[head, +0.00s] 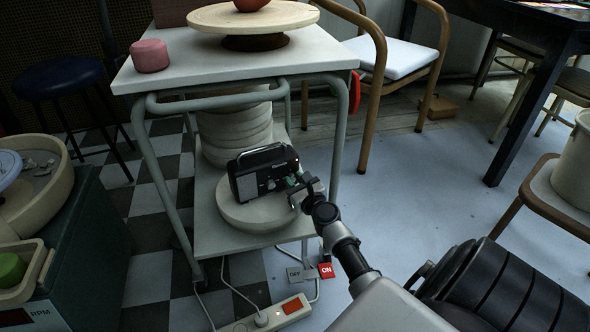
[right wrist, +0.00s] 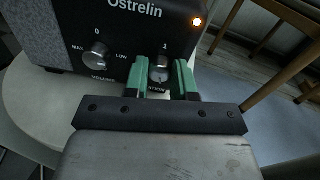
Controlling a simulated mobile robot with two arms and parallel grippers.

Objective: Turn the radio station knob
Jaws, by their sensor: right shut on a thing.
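The black radio (head: 248,180) stands upright on a round pale plaster disc (head: 240,215) on the cart's lower shelf. In the right wrist view the radio's front (right wrist: 125,45) reads "Ostrelin", with an orange light lit at its upper right. The station knob (right wrist: 159,74) is a small silver knob under a "1" mark, its label partly hidden. My right gripper (head: 296,184) is at the radio's right front. In the right wrist view its green fingers (right wrist: 161,78) are shut on the station knob, one on each side. The volume knob (right wrist: 97,57) is left of it, apart from the fingers. My left gripper is out of view.
The cart's top (head: 215,58) overhangs the radio, and a cart leg (head: 340,125) stands just right of it. Stacked pale discs (head: 235,130) are behind. A power strip (head: 268,316) with cables lies on the floor below. Open floor (head: 420,190) lies to the right.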

